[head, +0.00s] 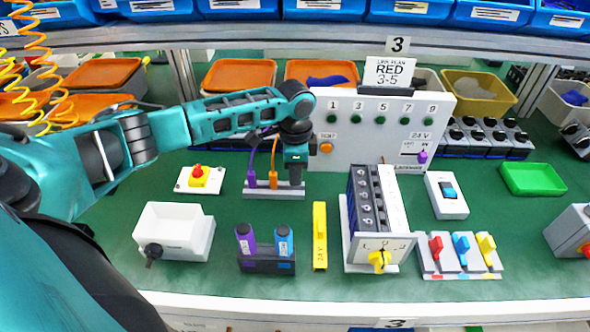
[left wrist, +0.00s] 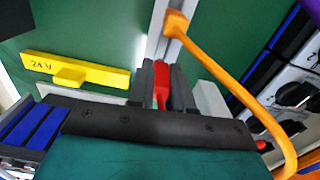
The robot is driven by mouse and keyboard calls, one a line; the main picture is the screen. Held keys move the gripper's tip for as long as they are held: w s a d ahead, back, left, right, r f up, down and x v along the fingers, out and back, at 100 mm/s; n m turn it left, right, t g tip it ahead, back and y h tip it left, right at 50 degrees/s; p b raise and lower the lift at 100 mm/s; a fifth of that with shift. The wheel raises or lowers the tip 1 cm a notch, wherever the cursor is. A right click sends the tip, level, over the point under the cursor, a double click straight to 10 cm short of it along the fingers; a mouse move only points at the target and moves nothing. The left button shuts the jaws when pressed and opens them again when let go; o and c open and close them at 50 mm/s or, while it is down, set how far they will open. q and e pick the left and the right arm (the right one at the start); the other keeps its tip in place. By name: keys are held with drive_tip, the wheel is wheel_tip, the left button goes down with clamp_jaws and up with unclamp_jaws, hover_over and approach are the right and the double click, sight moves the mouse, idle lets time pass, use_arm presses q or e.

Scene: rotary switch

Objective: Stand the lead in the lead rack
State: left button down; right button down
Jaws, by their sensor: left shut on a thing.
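My left gripper (head: 296,172) is over the right end of the lead rack (head: 262,190), pointing down. In the left wrist view its fingers (left wrist: 162,92) are shut on the red lead (left wrist: 161,76); the grip hides much of it, and I cannot tell whether its lower end touches the rack. A purple lead (head: 252,179) and an orange lead (head: 273,179) stand in the rack to the left of the gripper. The orange plug also shows in the left wrist view (left wrist: 176,23), with its cable looping right. My right gripper is out of view.
The white panel (head: 375,125) with a "RED 3-5" card (head: 390,72) stands behind, right of the gripper. A yellow 24 V piece (head: 320,238), a switch box (head: 378,247) and two capped tools (head: 265,248) stand in front. Green mat is bare around the rack.

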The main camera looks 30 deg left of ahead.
use_arm(q)
drive_tip(key=shift+f, duration=0.2)
idle(0.5)
drive_tip(key=shift+f+b, duration=0.4)
drive_tip(key=shift+f, duration=0.7)
drive_tip(key=c, duration=1)
unclamp_jaws()
drive_tip(key=shift+o, duration=0.2)
drive_tip(key=shift+r, duration=0.1)
wheel_tip(320, 180, up, 13)
drive_tip(key=shift+f+p, duration=0.1)
drive_tip(key=shift+p, duration=0.4)
